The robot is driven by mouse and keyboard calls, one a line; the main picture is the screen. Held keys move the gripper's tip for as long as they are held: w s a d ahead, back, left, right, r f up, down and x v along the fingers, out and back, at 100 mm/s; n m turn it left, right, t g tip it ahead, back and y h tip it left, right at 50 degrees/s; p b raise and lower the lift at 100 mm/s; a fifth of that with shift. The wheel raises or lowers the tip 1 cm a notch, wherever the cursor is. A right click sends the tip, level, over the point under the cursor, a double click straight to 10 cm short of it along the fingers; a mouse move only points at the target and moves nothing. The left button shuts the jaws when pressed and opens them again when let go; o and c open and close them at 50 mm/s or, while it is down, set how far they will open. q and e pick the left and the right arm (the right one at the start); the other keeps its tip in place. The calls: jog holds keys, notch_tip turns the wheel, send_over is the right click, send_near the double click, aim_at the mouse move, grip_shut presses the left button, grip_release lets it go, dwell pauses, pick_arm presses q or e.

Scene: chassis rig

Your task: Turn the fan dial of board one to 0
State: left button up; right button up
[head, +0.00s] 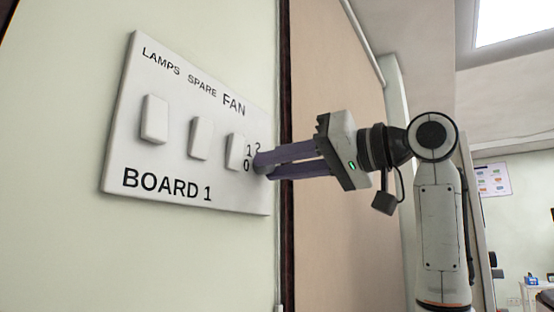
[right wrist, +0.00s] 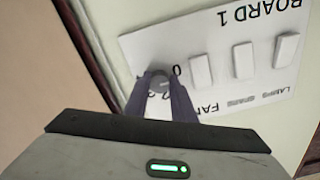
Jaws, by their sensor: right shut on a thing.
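Board one (head: 120,160) is a white plate on the pale wall, lettered BOARD 1, with the labels LAMPS, SPARE and FAN. The fan dial (right wrist: 160,84) is a small round grey knob at the plate's right side, beside the numbers 0, 1 and 2. My right gripper (head: 262,163) reaches in from the right and is shut on the dial, one purple finger on each side. The fingers hide most of the dial in the head view. I cannot tell which number it points to. My left gripper is not in view.
Three white rocker switches, lamps (head: 155,120), spare (head: 201,139) and fan (head: 234,152), stand in a row left of the dial. The fan switch is close to my fingertips. A dark vertical strip (head: 285,100) edges the wall just right of the board, with a tan panel (head: 325,70) beyond.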

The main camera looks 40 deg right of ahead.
jog(key=shift+f+n+p, duration=0.1)
jog(key=shift+n+p, duration=0.25)
jog(key=shift+n, duration=0.75)
jog(key=o, duration=1.1)
jog(key=shift+c, duration=0.2)
jog(key=shift+d, duration=0.1)
jog(key=b+v, duration=0.1)
jog(key=v, duration=0.9)
jog(key=shift+b, duration=0.4)
jog(key=shift+s, duration=0.1)
